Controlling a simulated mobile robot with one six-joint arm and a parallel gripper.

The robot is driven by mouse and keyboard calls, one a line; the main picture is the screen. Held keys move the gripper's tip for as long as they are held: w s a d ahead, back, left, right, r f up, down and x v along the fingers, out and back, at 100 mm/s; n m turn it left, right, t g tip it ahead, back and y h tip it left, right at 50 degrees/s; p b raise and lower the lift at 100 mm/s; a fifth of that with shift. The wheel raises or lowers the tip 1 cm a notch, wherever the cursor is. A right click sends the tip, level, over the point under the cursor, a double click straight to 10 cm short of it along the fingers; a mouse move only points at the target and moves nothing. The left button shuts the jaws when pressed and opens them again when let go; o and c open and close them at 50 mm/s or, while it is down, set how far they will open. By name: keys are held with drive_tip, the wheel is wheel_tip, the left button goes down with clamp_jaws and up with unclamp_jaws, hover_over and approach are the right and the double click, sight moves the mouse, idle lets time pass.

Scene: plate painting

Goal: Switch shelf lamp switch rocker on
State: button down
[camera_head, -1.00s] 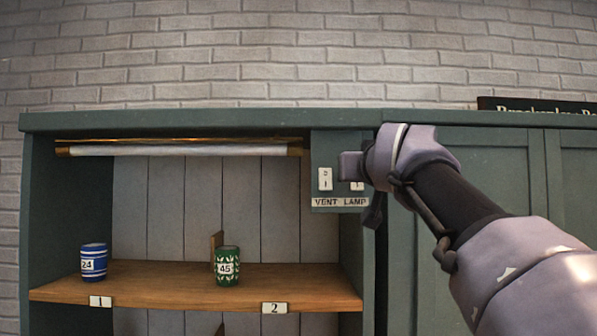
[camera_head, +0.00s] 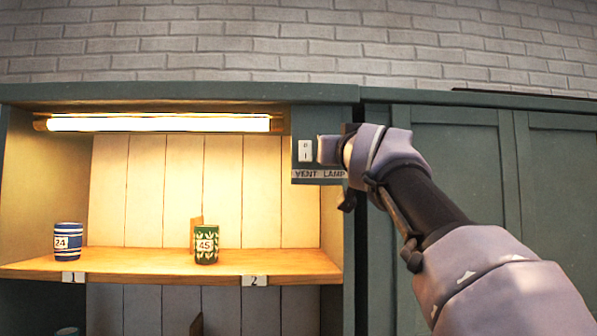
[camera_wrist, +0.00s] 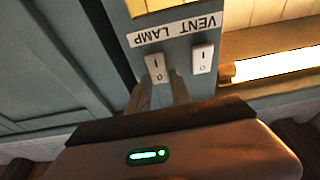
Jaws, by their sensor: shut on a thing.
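The lamp switch rocker (camera_wrist: 157,67) is a small white rocker above the word LAMP on the green panel; the wrist view shows it upside down. My gripper (camera_wrist: 166,84) has its fingers close together at this rocker, shut on it and covering part of it. In the head view my gripper (camera_head: 328,150) is at the panel and hides the lamp rocker. The vent switch (camera_head: 305,151) is beside it, apart from the fingers. The shelf lamp tube (camera_head: 160,123) under the cabinet top glows bright and lights the shelf.
The wooden shelf (camera_head: 140,262) carries a blue striped cup marked 24 (camera_head: 68,241) and a green patterned cup marked 45 (camera_head: 206,245), both well below my gripper. Closed green cabinet doors (camera_head: 452,150) are to the right, behind my arm.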

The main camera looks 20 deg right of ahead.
drive_tip(key=shift+f, duration=0.1)
idle(0.3)
drive_tip(key=c, duration=1.2)
unclamp_jaws()
drive_tip(key=shift+o, duration=0.2)
